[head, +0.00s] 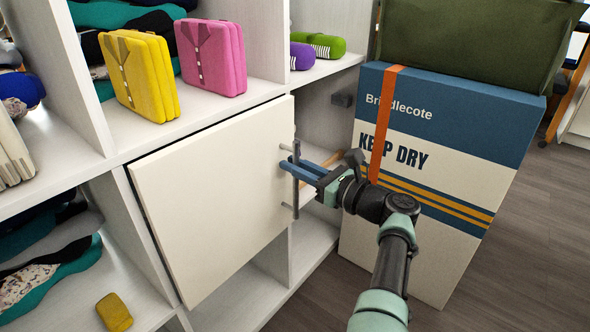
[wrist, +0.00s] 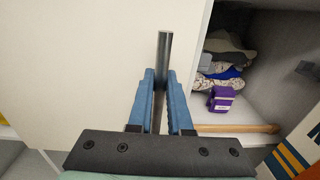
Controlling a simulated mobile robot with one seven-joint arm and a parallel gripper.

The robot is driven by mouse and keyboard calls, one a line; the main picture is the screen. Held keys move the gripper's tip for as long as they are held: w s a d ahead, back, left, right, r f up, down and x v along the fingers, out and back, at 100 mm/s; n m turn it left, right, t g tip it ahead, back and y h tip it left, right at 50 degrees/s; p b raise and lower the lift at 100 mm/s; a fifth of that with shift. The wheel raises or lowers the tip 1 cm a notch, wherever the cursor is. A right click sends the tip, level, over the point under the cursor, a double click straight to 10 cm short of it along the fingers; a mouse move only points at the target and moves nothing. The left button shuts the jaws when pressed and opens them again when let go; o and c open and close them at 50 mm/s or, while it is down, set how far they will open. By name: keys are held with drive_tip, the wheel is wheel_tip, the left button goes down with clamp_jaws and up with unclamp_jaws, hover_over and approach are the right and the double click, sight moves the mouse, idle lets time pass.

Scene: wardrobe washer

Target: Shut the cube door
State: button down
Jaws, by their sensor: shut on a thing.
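The cube door (head: 210,200) is a flat cream panel on the white shelf unit, standing partly open. Its right edge is swung out from the frame and the inside of the cube shows past it. The door also fills the left of the wrist view (wrist: 80,70). A vertical grey bar handle (head: 296,192) is fixed near the door's right edge. My gripper (head: 290,167) has its blue fingers closed around this handle. In the wrist view the handle (wrist: 164,50) rises between the two fingertips (wrist: 160,82).
Folded clothes and a purple item (wrist: 222,98) lie inside the cube, by a wooden rod (wrist: 238,128). A tall blue and cream box (head: 440,150) stands close on the right, beside my arm. Yellow (head: 138,75) and pink (head: 212,57) folded shirts sit above the door.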

drive_tip(key=c, duration=0.8)
unclamp_jaws()
drive_tip(key=shift+f, duration=0.1)
drive_tip(key=shift+c, duration=0.2)
drive_tip(key=p+v, duration=0.7)
drive_tip(key=v, duration=0.6)
drive_tip(key=shift+p, duration=0.35)
